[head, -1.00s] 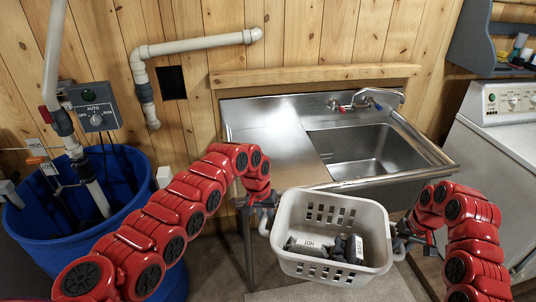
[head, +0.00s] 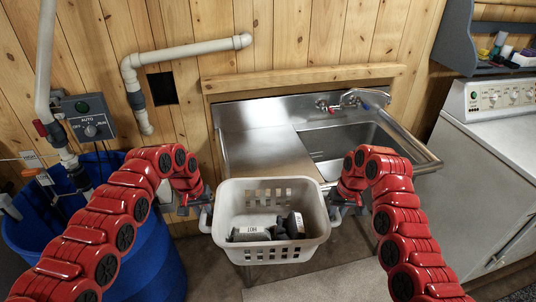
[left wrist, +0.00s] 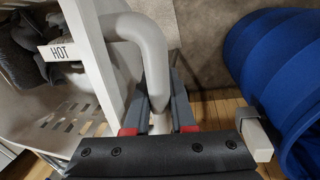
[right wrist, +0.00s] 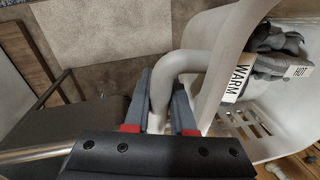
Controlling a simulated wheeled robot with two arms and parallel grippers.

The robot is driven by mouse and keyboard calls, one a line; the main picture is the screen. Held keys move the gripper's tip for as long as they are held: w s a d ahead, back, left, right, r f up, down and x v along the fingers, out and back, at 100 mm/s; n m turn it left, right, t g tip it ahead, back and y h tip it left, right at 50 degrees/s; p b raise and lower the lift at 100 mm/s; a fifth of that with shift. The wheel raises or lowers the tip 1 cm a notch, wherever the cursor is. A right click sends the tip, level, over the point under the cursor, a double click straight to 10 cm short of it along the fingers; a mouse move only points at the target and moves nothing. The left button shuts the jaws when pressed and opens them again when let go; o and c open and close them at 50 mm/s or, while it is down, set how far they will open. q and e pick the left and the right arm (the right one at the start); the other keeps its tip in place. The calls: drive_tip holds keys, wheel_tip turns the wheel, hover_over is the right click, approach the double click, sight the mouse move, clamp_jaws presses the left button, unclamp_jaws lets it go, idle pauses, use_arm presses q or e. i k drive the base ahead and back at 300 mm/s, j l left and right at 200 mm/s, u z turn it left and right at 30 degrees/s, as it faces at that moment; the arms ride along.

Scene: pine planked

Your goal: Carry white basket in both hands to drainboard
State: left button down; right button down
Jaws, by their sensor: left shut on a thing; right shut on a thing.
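The white basket (head: 268,190) hangs between my two grippers in front of the sink, roughly level. Grey cloth items with white tags reading HOT and WARM lie in it. My left gripper (head: 204,202) is shut on the basket's left handle, which also shows in the left wrist view (left wrist: 152,55). My right gripper (head: 341,203) is shut on the right handle, seen between the fingers in the right wrist view (right wrist: 170,75). The steel drainboard (head: 262,145) is the flat left part of the sink unit, behind the basket and partly hidden by it.
The sink basin (head: 345,148) with its faucet (head: 358,97) is right of the drainboard. A blue barrel (head: 130,245) with a pipe stands at the left, close to my left arm. A white washer-like machine (head: 500,150) stands at the right. A mat lies on the floor below.

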sight(270, 160)
drive_tip(key=i, duration=1.5)
